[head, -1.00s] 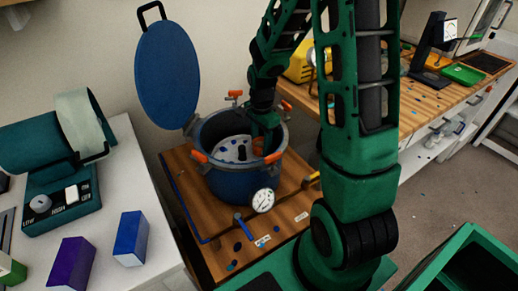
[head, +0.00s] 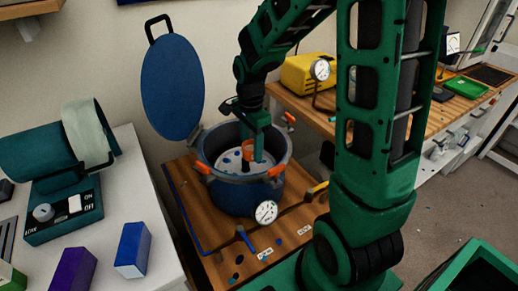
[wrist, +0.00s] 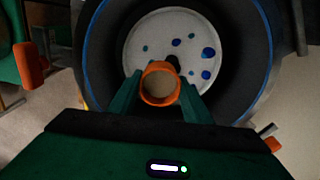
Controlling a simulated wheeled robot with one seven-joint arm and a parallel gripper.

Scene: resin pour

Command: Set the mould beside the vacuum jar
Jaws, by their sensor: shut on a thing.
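The vacuum jar (head: 238,198) is a blue pot with orange clamps, standing open on a wooden board. Its pale, blue-spotted inner plate (wrist: 190,28) shows in the wrist view. My gripper (wrist: 160,88) points down at the jar's mouth. It is shut on the mould (wrist: 158,98), a small orange cup with a beige inside, one finger on each side. In the head view the mould shows as a small orange patch (head: 248,147) at the fingertips. I cannot tell its exact height above the plate. A dark post stands just behind the mould in the wrist view.
The jar's blue lid (head: 172,80) is tilted up at the back left. A pressure gauge (head: 266,212) sticks out at the jar's front. The wooden board (head: 205,238) has bare room front left, near a blue-handled valve (head: 245,238). A white table (head: 150,190) stands left.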

